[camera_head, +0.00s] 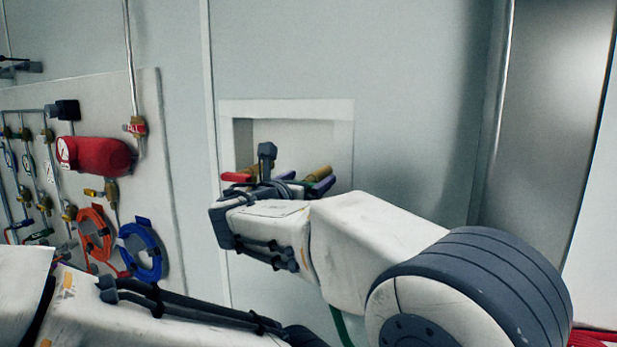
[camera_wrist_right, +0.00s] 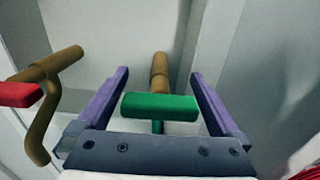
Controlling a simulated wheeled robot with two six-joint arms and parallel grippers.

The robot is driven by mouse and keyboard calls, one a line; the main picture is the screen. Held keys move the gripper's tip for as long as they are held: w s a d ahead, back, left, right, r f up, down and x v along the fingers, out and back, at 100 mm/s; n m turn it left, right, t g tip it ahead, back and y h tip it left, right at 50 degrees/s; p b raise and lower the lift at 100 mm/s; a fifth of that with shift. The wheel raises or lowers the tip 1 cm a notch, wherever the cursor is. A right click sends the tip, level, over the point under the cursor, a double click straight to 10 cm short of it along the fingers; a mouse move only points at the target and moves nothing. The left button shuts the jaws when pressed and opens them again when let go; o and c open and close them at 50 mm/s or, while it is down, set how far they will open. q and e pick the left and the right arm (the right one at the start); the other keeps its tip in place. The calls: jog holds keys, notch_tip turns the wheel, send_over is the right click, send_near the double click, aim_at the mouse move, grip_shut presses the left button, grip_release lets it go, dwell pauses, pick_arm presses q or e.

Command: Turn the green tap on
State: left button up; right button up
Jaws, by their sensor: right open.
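The green tap handle (camera_wrist_right: 159,107) shows in the right wrist view as a flat green bar on a brass pipe (camera_wrist_right: 160,70). My right gripper (camera_wrist_right: 160,98) is open, with one purple finger on each side of the green handle and visible space between handle and fingers. In the head view my right gripper (camera_head: 303,181) reaches into the white-framed wall recess (camera_head: 342,115) and partly hides the taps there. A red tap handle (camera_wrist_right: 18,94) on another brass pipe (camera_wrist_right: 55,68) sits left of the gripper. My left arm shows at the lower left, but its gripper is not visible.
A panel (camera_head: 150,110) on the left wall carries a red cylinder (camera_head: 98,155), gauges, valves and an orange hose (camera_head: 94,235) and blue hose (camera_head: 142,252). A metal surface (camera_head: 545,120) stands at the right. The wall between recess and metal is bare.

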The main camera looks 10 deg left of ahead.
jog(key=c, duration=1.1)
jog(key=shift+o, duration=0.2)
jog(key=shift+f+m+b, duration=0.2)
jog(key=shift+m+b, duration=0.2)
jog(key=shift+b, duration=0.25)
jog(key=m+b, duration=0.3)
jog(key=b, duration=0.1)
jog(key=m+b, duration=0.2)
jog(key=shift+d+f+m, duration=0.15)
jog(key=shift+d+m, duration=0.1)
jog(key=shift+m, duration=0.05)
jog(key=shift+m+b, duration=0.9)
jog(key=shift+b, duration=0.05)
jog(key=m+b, duration=0.4)
jog(key=m, duration=0.1)
jog(key=shift+d+f, duration=0.1)
jog(key=m+b, duration=0.1)
jog(key=m, duration=0.3)
jog(key=shift+m+b, duration=0.3)
jog(key=shift+b, duration=0.1)
